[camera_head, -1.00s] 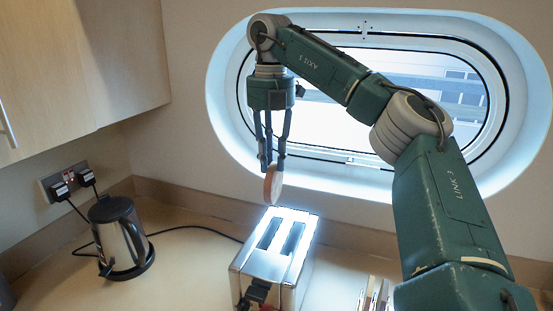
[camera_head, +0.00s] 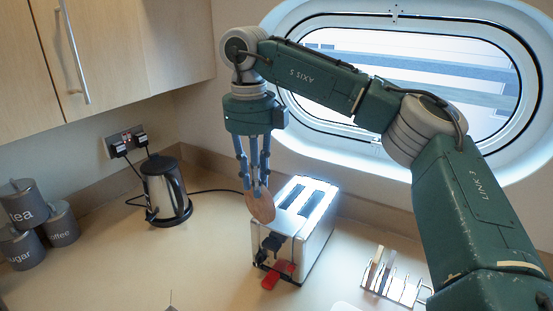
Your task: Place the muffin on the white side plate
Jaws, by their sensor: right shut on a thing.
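My right gripper (camera_head: 259,189) is shut on the muffin (camera_head: 261,207), a flat round brown piece held by its upper edge. The muffin hangs upright with its broad face turned mostly to the camera. In the picture it overlaps the left side of the silver toaster (camera_head: 312,228); I cannot tell whether they touch. A pale white edge (camera_head: 345,306) shows at the bottom of the view; it may be part of the side plate, but most of it is cut off. My left gripper is not in view.
The toaster has two slots and a red piece (camera_head: 278,275) at its front. A toast rack (camera_head: 395,283) stands to its right. A kettle (camera_head: 166,190) and several grey canisters (camera_head: 62,224) stand on the left. The counter (camera_head: 165,255) between canisters and toaster is mostly clear.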

